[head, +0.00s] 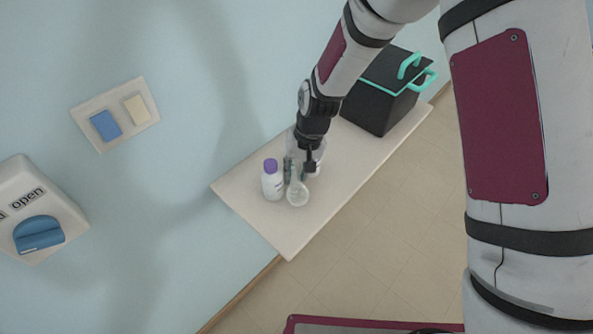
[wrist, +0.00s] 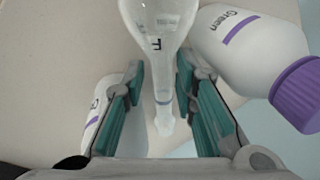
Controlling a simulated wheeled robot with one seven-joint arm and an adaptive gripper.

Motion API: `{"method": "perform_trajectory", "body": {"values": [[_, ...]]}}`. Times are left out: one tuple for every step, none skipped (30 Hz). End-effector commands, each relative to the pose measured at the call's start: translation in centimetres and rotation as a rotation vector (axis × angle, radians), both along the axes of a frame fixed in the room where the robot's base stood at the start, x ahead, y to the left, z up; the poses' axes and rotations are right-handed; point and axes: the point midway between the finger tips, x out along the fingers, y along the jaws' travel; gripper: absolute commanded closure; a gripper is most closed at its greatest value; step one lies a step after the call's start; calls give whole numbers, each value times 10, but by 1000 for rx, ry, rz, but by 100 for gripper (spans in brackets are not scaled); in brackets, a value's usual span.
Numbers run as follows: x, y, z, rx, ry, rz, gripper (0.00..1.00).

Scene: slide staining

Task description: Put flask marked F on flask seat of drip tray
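The clear flask marked F (wrist: 157,30) stands between my gripper's fingers in the wrist view, its narrow neck lying in the gap. It also shows in the head view as a round clear flask (head: 298,194) on the pale shelf. My gripper (wrist: 160,80) is open around the neck, with space between the neck and each teal finger pad. In the head view my gripper (head: 300,170) is low over the shelf at the flask. I cannot make out the drip tray or its flask seat in either view.
A white bottle marked "Green" with a purple cap (wrist: 250,48) stands close to the flask, also seen in the head view (head: 272,184). Another white bottle (wrist: 98,120) is partly hidden by the left finger. A black box with teal handles (head: 380,100) sits farther along the shelf (head: 285,235).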

Motion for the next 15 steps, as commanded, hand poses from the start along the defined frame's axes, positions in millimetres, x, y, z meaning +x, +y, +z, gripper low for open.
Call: {"method": "perform_trajectory", "body": {"values": [[0, 0, 1, 0, -1, 0, 74], [0, 0, 2, 0, -1, 0, 74], [0, 0, 5, 0, -2, 0, 74], [1, 0, 6, 0, -2, 0, 74], [1, -1, 9, 0, -2, 0, 74], [1, -2, 14, 0, -3, -1, 74], [1, -2, 18, 0, -3, -1, 74], [1, -3, 22, 1, -4, -1, 74], [1, -5, 29, 1, -5, -1, 74], [1, -6, 34, 1, -4, -1, 74], [1, -7, 40, 2, -6, -1, 74], [1, -8, 48, 2, -5, -1, 74], [1, -10, 54, 2, -6, -1, 74], [1, -11, 60, 2, -5, -2, 74], [1, -12, 67, 2, -5, -2, 74]]}}
